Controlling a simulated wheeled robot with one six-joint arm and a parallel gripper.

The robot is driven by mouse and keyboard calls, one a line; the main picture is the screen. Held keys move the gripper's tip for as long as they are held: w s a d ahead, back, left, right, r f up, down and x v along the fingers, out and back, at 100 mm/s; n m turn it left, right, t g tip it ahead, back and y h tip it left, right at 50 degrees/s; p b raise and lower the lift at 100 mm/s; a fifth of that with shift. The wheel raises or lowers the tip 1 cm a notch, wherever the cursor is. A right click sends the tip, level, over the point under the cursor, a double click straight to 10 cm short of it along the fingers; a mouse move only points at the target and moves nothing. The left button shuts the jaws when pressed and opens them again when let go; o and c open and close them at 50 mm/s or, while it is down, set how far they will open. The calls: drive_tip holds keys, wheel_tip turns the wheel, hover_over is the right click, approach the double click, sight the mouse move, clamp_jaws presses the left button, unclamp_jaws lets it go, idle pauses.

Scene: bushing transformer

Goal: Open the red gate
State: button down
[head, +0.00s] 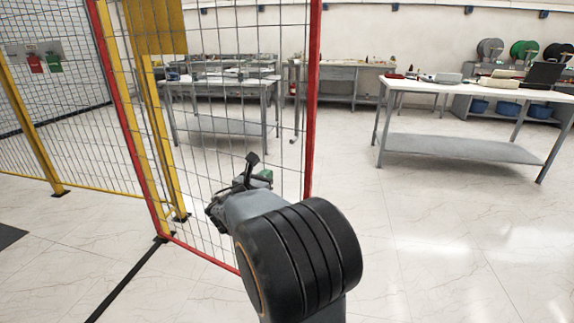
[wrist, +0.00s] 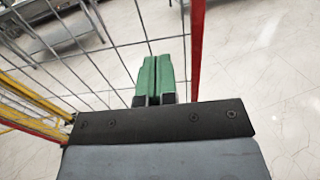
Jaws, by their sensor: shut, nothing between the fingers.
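The red gate (head: 313,100) is a wire mesh panel in a red frame. Its left upright (head: 122,110) stands beside a yellow fence post, and its right upright has open floor beyond it. The panel stands at an angle to a black floor strip. My gripper (head: 264,176) is in front of the mesh, left of the right upright; my arm hides part of the lower frame. In the wrist view my green fingers (wrist: 154,72) are pressed together and empty, pointing at the mesh. The red upright (wrist: 197,45) is just right of them. Contact with the mesh cannot be told.
Yellow fence panels (head: 35,140) run to the left. The black strip (head: 125,280) crosses the floor at lower left. Workbenches stand beyond the mesh and a white table (head: 470,95) stands at the right. The floor right of the gate is clear.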

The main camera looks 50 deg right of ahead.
sight(291, 155)
drive_tip(key=b+x, duration=0.1)
drive_tip(key=x, duration=1.2)
drive_tip(key=shift+d, duration=0.1)
